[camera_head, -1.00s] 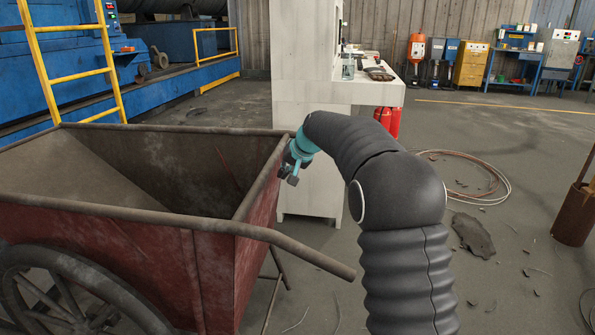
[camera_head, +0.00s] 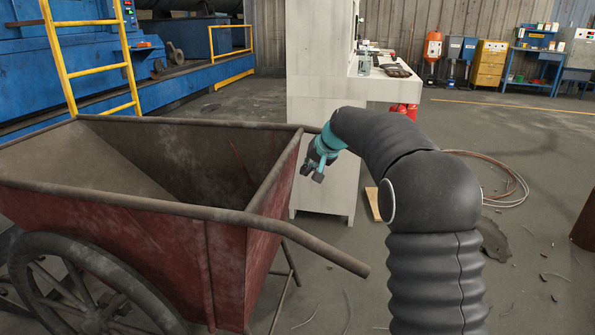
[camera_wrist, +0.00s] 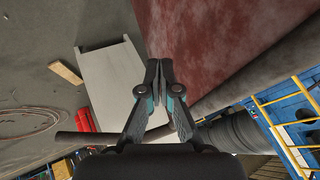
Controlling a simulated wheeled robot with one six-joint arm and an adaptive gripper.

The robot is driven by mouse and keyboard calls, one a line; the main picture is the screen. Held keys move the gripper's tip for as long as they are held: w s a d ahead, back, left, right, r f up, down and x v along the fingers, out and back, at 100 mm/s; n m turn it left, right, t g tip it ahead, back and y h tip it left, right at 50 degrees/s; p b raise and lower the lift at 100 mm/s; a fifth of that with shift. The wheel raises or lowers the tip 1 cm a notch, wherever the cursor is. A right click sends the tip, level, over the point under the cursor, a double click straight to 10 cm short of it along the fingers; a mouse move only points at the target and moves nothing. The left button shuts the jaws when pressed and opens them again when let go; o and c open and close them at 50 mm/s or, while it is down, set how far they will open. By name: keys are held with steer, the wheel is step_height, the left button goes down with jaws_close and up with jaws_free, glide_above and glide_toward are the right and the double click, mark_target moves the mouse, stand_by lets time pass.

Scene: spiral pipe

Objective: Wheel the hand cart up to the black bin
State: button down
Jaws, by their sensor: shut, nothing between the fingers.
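The hand cart (camera_head: 130,220) is a rusty red open box with spoked wheels, at the left of the head view. Its handle bar (camera_head: 345,258) sticks out toward the lower middle. My gripper (camera_head: 312,174) is beside the cart's right rim, near its far right corner, and appears apart from it. In the wrist view my gripper (camera_wrist: 160,68) has its fingertips together with nothing between them. The red cart wall (camera_wrist: 215,30) lies to the right of the fingers there. I see no black bin in these frames.
A pale cabinet (camera_head: 312,60) with a white counter (camera_head: 395,88) stands behind my gripper. A coil of wire (camera_head: 515,180) and debris lie on the floor at the right. A yellow ladder (camera_head: 105,68) and blue machine (camera_head: 35,70) stand at the left back.

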steer(key=s+d+r+h, duration=0.1)
steer(key=s+d+r, duration=0.2)
steer(key=s+r, duration=0.35)
steer(key=s+d+r, duration=0.3)
steer(key=s, duration=0.6)
steer(key=s+d+f+h, duration=0.1)
steer(key=s+f, duration=0.3)
steer(key=s, duration=0.7)
steer(key=s+d+f+h, duration=0.1)
steer(key=s+d+f, duration=0.2)
steer(key=s, duration=0.8)
steer(key=s+d+f+n+h, duration=0.1)
steer(key=s+f, duration=0.4)
steer(key=s, duration=0.6)
steer(key=shift+s+d+f+g+h, duration=0.3)
steer(key=shift+d+h, duration=0.1)
steer(key=shift+d, duration=0.25)
